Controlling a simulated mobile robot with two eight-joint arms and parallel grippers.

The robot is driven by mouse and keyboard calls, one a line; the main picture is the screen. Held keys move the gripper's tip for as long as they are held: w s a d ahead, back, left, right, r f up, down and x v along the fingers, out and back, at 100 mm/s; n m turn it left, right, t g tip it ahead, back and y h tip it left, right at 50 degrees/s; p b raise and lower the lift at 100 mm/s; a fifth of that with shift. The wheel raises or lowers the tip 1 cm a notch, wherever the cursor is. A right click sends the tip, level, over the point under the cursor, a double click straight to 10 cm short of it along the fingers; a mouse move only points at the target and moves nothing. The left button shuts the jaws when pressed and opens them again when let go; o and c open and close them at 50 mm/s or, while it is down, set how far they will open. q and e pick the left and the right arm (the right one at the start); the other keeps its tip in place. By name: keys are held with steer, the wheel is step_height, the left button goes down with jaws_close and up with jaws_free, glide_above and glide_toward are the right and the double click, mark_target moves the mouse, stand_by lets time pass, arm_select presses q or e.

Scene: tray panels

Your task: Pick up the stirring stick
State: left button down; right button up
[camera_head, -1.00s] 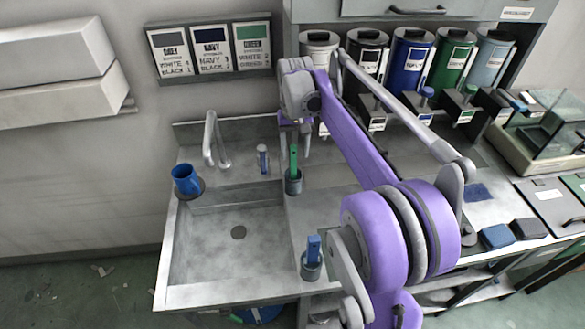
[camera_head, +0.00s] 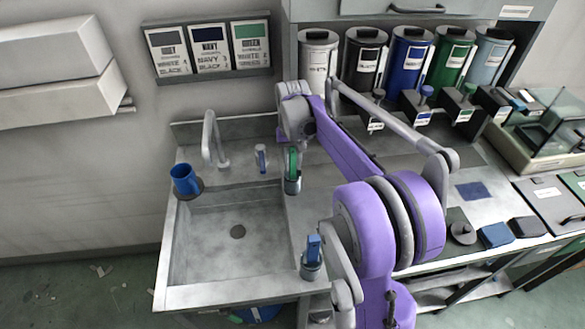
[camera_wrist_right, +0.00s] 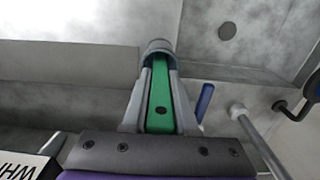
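A green stick (camera_head: 293,160) stands upright in a small grey cup (camera_head: 293,186) on the sink's right rim. In the right wrist view the green stick (camera_wrist_right: 161,100) runs between the two grey fingers of my right gripper (camera_wrist_right: 160,78), with the cup (camera_wrist_right: 158,46) beyond the fingertips. The fingers lie close along both sides of the stick; whether they press on it is unclear. A second, blue stick (camera_head: 313,247) stands in another grey cup (camera_head: 311,268) nearer the front. My left gripper is out of view.
The sink (camera_head: 215,292) is empty. Several coloured canisters (camera_head: 409,62) line the back shelf. A balance (camera_head: 545,135) stands at the far right.

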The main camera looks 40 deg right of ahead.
jaws_close()
